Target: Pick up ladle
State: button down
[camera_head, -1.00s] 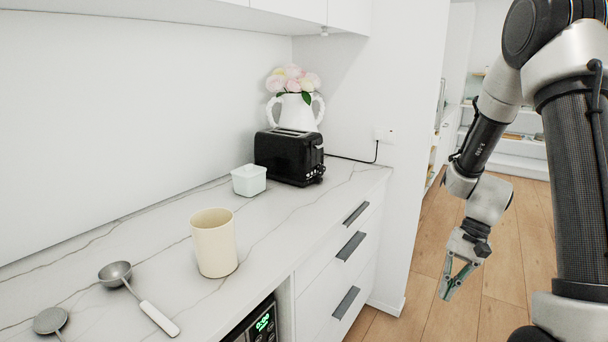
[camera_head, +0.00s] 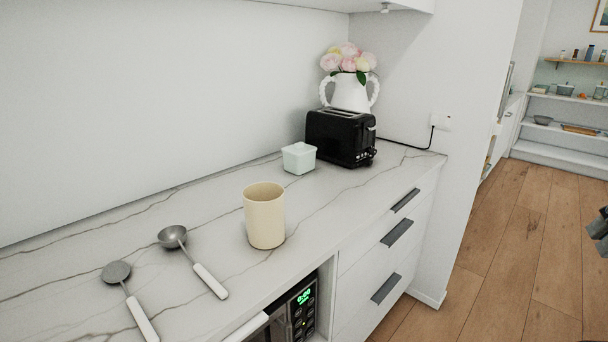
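A ladle (camera_head: 173,237) with a round grey metal bowl and a white handle lies on the marble counter, left of a cream cup. A second utensil (camera_head: 117,272) with a grey round head and white handle lies to its left, nearer the front; its head looks flat or turned over. Part of my gripper (camera_head: 598,231) shows at the right edge, above the wooden floor and far from the ladle. Its fingertips are cut off or unclear, so its opening cannot be judged.
The cream cup (camera_head: 265,216) stands just right of the ladle. A microwave (camera_head: 303,310) sits under the counter (camera_head: 345,205). Floor is free at right.

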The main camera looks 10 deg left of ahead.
aim_at(173, 237)
jog(key=u, duration=1.55)
